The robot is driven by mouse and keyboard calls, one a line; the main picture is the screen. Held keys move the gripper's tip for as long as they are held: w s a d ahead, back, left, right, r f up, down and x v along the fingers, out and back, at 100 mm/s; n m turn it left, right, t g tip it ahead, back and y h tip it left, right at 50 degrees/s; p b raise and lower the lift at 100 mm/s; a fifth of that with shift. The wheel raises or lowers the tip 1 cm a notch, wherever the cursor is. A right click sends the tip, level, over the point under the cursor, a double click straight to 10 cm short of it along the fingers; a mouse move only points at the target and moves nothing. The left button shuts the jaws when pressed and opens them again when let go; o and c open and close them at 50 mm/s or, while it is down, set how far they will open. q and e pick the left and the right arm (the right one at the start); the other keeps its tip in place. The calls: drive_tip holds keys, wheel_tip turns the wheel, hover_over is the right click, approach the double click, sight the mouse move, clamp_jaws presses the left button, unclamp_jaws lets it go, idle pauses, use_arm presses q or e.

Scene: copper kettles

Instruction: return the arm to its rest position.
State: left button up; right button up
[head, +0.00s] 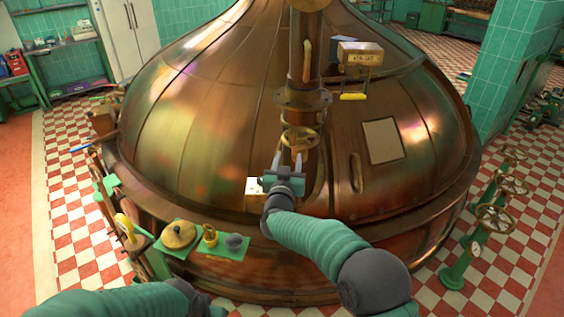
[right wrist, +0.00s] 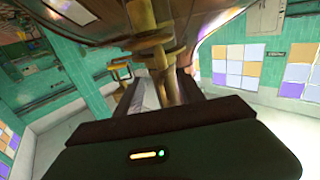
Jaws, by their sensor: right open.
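My right arm (head: 315,238) reaches forward from the lower right to the front of the big copper kettle (head: 215,115). My right gripper (head: 288,158) is open, its two fingers apart and pointing at the kettle's upright pipe, just below a brass handwheel (head: 300,139). In the right wrist view the dark gripper body fills the bottom, and the pipe with its valve parts (right wrist: 160,60) shows beyond the fingers. I cannot tell whether the fingers touch the pipe. My left forearm (head: 110,303) lies low at the bottom left; its gripper does not show.
A white box (head: 254,186) is left of my right gripper. Green valve stands (head: 458,268) are at right. A boxed fixture (head: 360,53) sits on the kettle.

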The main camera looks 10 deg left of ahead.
drive_tip(key=s+d+f+g, duration=0.5)
drive_tip(key=s+d, duration=0.3)
drive_tip(key=s, duration=0.6)
drive_tip(key=s+d+f+g, duration=0.5)
drive_tip(key=s+d, duration=0.4)
drive_tip(key=s, duration=0.4)
drive_tip(key=s+d+f+g, duration=0.5)
drive_tip(key=s+d+f, duration=0.2)
drive_tip(key=s, duration=0.7)
drive_tip(key=shift+s+d+f+y+b, duration=0.25)
drive_tip(key=shift+s+d+y+b, duration=0.1)
drive_tip(key=shift+d, duration=0.35)
